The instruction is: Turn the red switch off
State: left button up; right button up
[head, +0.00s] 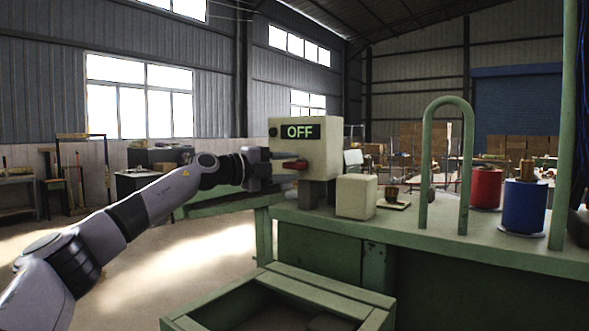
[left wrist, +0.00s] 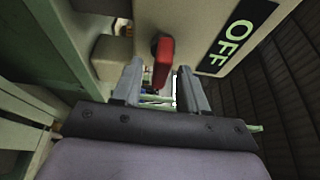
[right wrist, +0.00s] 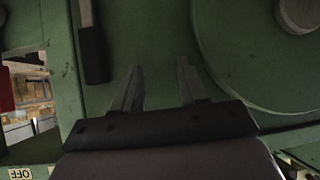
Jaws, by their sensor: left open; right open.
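The red switch (head: 295,164) is a lever on the front of a cream control box (head: 325,150) whose display reads OFF in green. In the left wrist view the red switch (left wrist: 163,62) shows between and just beyond the open fingertips. My left gripper (head: 272,165) is at the box's left side, close to the switch; it also shows in the left wrist view (left wrist: 156,85). I cannot tell whether a finger touches the lever. My right gripper (right wrist: 160,85) is open and empty, in front of a green machine surface, and is out of the head view.
A green workbench (head: 430,232) carries the box, a small cream block (head: 356,196), a green arch (head: 425,165), and red (head: 486,188) and blue (head: 525,205) spools. A green open-topped bin (head: 330,288) stands in front. The floor at left is clear.

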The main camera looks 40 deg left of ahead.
aim_at(290, 167)
pick_arm(q)
jog(key=shift+b+v, duration=0.3)
jog(key=shift+v, duration=2.1)
